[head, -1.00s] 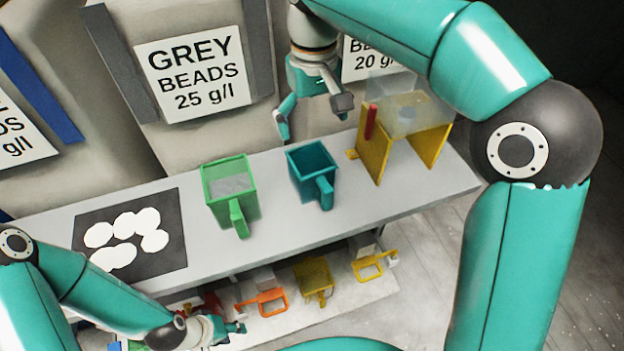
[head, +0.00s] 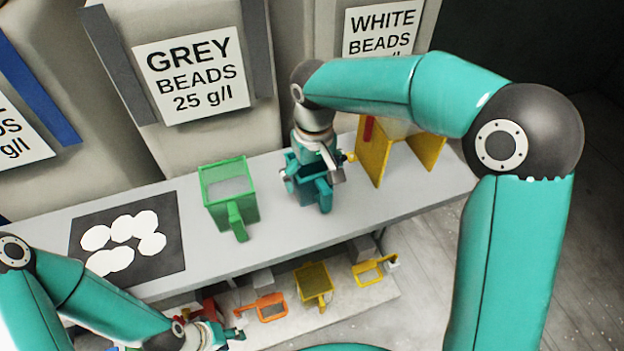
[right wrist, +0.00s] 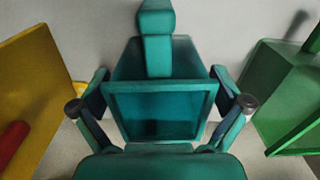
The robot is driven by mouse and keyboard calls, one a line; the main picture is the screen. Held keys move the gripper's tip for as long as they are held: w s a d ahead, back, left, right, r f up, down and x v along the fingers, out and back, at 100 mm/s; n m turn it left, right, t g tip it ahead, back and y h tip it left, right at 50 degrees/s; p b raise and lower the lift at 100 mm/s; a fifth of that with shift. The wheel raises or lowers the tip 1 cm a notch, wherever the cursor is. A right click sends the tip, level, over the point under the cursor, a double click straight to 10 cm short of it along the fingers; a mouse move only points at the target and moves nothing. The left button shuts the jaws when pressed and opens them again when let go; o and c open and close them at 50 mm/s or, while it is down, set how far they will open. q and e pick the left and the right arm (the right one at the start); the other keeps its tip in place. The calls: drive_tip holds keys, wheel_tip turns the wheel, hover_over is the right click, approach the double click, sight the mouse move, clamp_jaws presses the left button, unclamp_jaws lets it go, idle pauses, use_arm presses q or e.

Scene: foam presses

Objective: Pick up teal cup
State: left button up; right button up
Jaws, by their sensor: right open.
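The teal cup (head: 322,192) stands upright on the grey bench, its handle toward the bench's front edge. My right gripper (head: 315,174) is right over it in the head view and hides much of its body and rim. In the right wrist view the square cup (right wrist: 160,108) looks empty, and the open fingers of my right gripper (right wrist: 161,108) are on either side of it. I cannot tell whether they touch it. My left gripper (head: 228,334) is low at the bottom left, away from the cup; its jaw state is too small to tell.
A green cup (head: 229,196) with grey contents stands left of the teal cup. A yellow stand (head: 376,152) is close on the right. A dark mat (head: 160,265) with white discs lies at the left. A lower shelf (head: 345,302) holds orange and yellow scoops.

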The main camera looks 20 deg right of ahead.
drive_tip(key=shift+f, duration=0.95)
drive_tip(key=shift+c, duration=0.2)
drive_tip(key=c, duration=0.8)
drive_tip(key=shift+c, duration=0.2)
